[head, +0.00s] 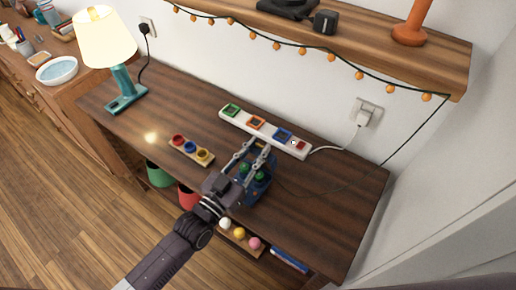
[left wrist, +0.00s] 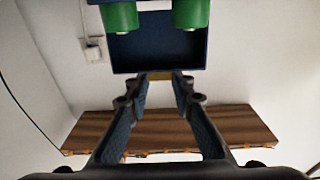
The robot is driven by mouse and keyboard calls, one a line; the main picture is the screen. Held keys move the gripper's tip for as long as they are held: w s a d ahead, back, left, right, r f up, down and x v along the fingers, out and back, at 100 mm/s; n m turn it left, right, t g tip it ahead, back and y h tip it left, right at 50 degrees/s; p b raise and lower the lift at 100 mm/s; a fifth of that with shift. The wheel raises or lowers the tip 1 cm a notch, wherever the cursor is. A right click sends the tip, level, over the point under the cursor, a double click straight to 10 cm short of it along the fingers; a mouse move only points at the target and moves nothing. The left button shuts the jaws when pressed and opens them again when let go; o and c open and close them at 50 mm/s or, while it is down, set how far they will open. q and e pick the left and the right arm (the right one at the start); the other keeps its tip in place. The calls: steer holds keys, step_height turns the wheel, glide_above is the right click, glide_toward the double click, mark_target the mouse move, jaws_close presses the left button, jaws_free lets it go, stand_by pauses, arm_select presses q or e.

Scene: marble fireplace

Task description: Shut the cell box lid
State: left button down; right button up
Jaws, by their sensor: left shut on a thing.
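The cell box (head: 256,190) is dark blue and stands on the wooden desk, partly covered by my left gripper (head: 254,147). Green cells (head: 259,176) show in it. In the left wrist view, two green cells (left wrist: 120,18) hang in front of a dark blue panel (left wrist: 155,53), which looks like the raised lid. My left gripper (left wrist: 160,76) is shut at this panel's edge, around a small yellowish tab. How far the lid stands open is hard to tell. My right gripper is not in view.
A white power strip (head: 264,131) with coloured sockets lies behind the box. A board with red, blue and yellow pieces (head: 191,151) lies to its left. A teal lamp (head: 125,90) stands further left. A shelf (head: 370,45) hangs above. The desk's right part is clear.

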arm_select(q)
steer(key=shift+f, duration=0.2)
steer(key=c, duration=2.1)
jaws_free()
steer(key=o, duration=0.5)
steer(key=shift+r, duration=0.1)
steer(key=v, duration=1.2)
